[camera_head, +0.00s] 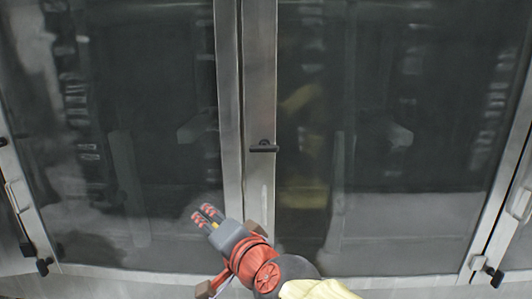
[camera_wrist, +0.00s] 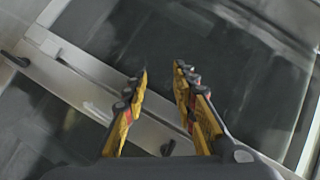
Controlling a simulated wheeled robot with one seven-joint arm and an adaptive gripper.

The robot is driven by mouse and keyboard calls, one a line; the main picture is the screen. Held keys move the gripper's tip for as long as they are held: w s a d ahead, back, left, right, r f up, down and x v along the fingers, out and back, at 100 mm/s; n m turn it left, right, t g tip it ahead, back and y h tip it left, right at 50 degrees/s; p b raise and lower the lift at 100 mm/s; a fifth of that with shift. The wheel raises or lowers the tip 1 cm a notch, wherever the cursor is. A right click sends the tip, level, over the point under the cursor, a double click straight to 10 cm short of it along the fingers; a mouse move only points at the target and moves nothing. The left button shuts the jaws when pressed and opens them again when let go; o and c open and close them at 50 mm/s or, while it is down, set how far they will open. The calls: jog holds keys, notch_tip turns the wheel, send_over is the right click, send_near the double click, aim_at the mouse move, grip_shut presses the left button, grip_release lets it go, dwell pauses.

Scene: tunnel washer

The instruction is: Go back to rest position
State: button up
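My gripper (camera_head: 205,214) is in front of the lower part of the glass doors, left of the centre post. Its red and grey wrist reaches in from the bottom of the head view. In the wrist view my gripper (camera_wrist: 160,80) shows two yellow and black fingers set apart with nothing between them. The left glass door (camera_head: 120,110) and the right glass door (camera_head: 400,100) are shut. A black handle (camera_head: 263,147) sits on the metal post (camera_head: 260,70) between them, above and right of my gripper.
Black latches sit at the lower left (camera_head: 43,266) and lower right (camera_head: 495,276) of the door frames. A metal sill (camera_head: 400,282) runs below the glass. The glass reflects shapes, so depth behind it is hard to tell. The area in front of the right door looks clear.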

jog(key=s+d+f+n+g+h, duration=0.1)
jog(key=s+d+f+n+g, duration=0.25)
jog(key=s+d+f, duration=0.35)
jog(key=s+d+f+n+g+h, duration=0.25)
jog(key=s+d+f+n, duration=0.2)
jog(key=f, duration=0.35)
jog(key=s+d+f+m+h, duration=0.1)
jog(key=s+d, duration=0.3)
jog(key=d, duration=0.5)
jog(key=s+d+f+m+g+h, duration=0.1)
jog(key=s+d+f+h, duration=0.2)
jog(key=d, duration=0.7)
jog(key=shift+s+f, duration=0.2)
jog(key=shift+s, duration=0.4)
